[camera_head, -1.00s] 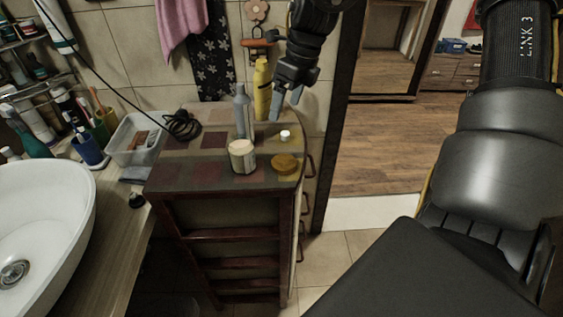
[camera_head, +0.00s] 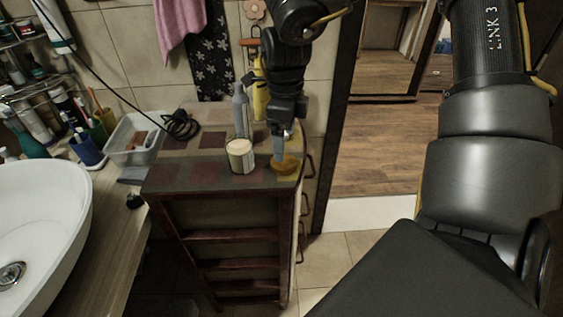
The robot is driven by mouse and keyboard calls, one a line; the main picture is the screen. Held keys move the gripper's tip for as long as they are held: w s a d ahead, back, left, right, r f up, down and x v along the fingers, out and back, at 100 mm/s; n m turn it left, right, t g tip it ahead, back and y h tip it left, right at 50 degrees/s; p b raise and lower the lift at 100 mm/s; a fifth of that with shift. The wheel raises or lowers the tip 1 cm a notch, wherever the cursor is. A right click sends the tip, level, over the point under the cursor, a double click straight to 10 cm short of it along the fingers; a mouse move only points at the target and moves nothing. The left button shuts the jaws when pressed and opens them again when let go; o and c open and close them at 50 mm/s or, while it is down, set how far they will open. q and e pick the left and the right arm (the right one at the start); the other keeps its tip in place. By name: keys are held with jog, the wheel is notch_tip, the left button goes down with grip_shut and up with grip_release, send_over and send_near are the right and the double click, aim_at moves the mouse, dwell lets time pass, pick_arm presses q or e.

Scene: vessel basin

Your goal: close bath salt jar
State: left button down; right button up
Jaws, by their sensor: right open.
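The bath salt jar (camera_head: 241,157) is a squat pale jar standing upright on the cabinet top, with its cream contents showing at the open top. A round, flat, wooden-coloured lid (camera_head: 285,167) lies on the cabinet top just right of the jar, near the right edge. My right gripper (camera_head: 281,147) points down directly over the lid. Its fingers are open, with the tips at or just above the lid; I cannot tell whether they touch it. A small white item by the fingers is mostly hidden. My left gripper does not show.
The cabinet top (camera_head: 200,172) also holds a grey bottle (camera_head: 240,110) and a yellow bottle (camera_head: 260,100) behind the jar. A coiled black cable (camera_head: 181,126) lies at the back left. A clear bin (camera_head: 135,140) and white basin (camera_head: 40,220) are at left.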

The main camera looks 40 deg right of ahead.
aim_at(285, 161)
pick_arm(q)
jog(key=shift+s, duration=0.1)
pick_arm(e)
jog(key=shift+f, duration=0.55)
notch_tip(285, 161, down, 5)
jog(key=shift+r+p, duration=0.2)
jog(key=shift+p, duration=0.55)
jog(key=shift+f, duration=0.25)
jog(key=c, duration=0.7)
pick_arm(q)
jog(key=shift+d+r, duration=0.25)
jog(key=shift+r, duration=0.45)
pick_arm(e)
jog(key=c, duration=0.3)
